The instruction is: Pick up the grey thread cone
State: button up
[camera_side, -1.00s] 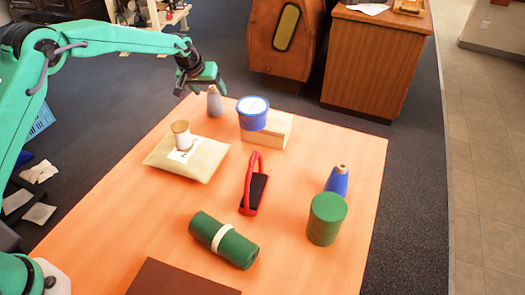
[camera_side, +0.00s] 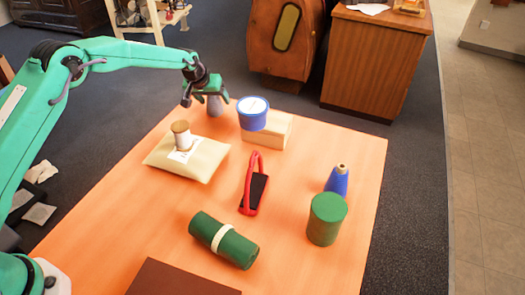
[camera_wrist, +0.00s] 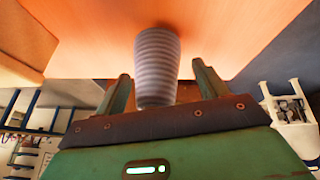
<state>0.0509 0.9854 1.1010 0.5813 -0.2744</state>
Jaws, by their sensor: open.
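The grey thread cone (camera_side: 215,106) stands upright near the far left edge of the orange table. In the wrist view the ribbed grey cone (camera_wrist: 157,65) shows between the two fingers. My gripper (camera_side: 206,97) is open around the upper part of the cone in the side view, and its fingers hide some of it. In the wrist view my gripper (camera_wrist: 160,78) has a finger on either side of the cone, with a gap showing on each side. The cone stands on the table.
A blue tub (camera_side: 252,114) on a wooden block (camera_side: 272,132) stands close right of the cone. A padded envelope (camera_side: 188,160) with a spool (camera_side: 181,134) lies nearer. Farther right are a blue cone (camera_side: 337,181) and a green cylinder (camera_side: 326,219). Red-handled tool (camera_side: 252,185) and green roll (camera_side: 223,240) lie mid-table.

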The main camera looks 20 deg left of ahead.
dwell(0.4)
jog(key=c, duration=1.1)
jog(key=shift+r, duration=0.1)
jog(key=shift+r, duration=5)
